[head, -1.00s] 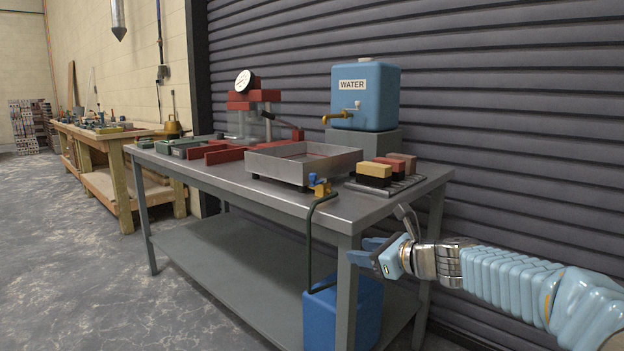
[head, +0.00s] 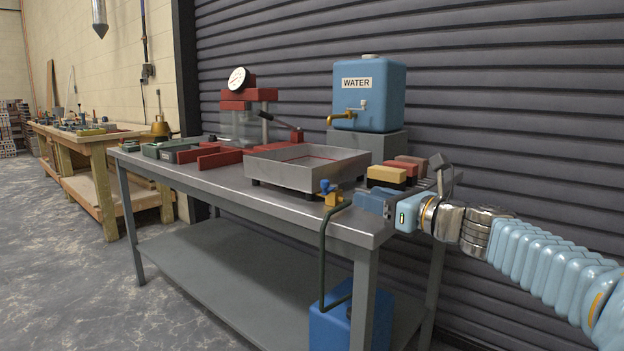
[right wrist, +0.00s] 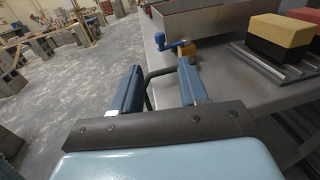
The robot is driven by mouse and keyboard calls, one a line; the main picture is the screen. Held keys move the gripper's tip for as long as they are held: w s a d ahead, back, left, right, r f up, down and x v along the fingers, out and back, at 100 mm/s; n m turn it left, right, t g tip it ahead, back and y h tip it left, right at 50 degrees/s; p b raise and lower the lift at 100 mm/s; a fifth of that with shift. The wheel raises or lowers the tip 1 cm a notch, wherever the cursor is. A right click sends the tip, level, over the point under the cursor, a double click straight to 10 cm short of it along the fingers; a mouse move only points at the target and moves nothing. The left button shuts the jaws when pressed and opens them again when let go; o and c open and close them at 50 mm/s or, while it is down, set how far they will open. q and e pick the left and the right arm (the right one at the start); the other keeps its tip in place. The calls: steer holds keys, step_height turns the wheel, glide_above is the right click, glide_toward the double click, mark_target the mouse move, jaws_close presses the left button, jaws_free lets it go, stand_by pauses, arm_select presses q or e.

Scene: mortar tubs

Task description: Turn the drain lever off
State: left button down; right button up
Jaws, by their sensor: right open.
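The drain valve with its blue lever (head: 326,186) sits at the front right corner of the metal tray (head: 295,172), on a brass body (head: 333,199). A dark drain hose (head: 322,250) runs from it down to a blue container (head: 350,318) below the table. My right gripper (head: 358,203) is just right of the valve at the table's front edge. In the right wrist view its jaws (right wrist: 158,85) are open and empty, with the blue lever (right wrist: 178,45) beyond the fingertips, apart from them. My left gripper is not in view.
A blue water tank (head: 368,95) with a brass tap stands behind the tray. Coloured blocks (head: 386,174) on a rack lie close behind my right gripper. A red press (head: 248,100) and red and green moulds (head: 170,150) are farther left. The floor in front is clear.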

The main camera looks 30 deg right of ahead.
mark_target(328, 182)
steer(key=shift+w+a+r, duration=0.1)
steer(key=shift+w+r, duration=0.1)
steer(key=shift+w, duration=0.15)
steer(key=shift+w+a, duration=0.1)
steer(key=shift+w, duration=0.25)
steer(key=x, duration=1.2)
steer(key=shift+w+a+r+p, duration=0.1)
steer(key=shift+w+p, duration=0.2)
steer(key=shift+p, duration=0.1)
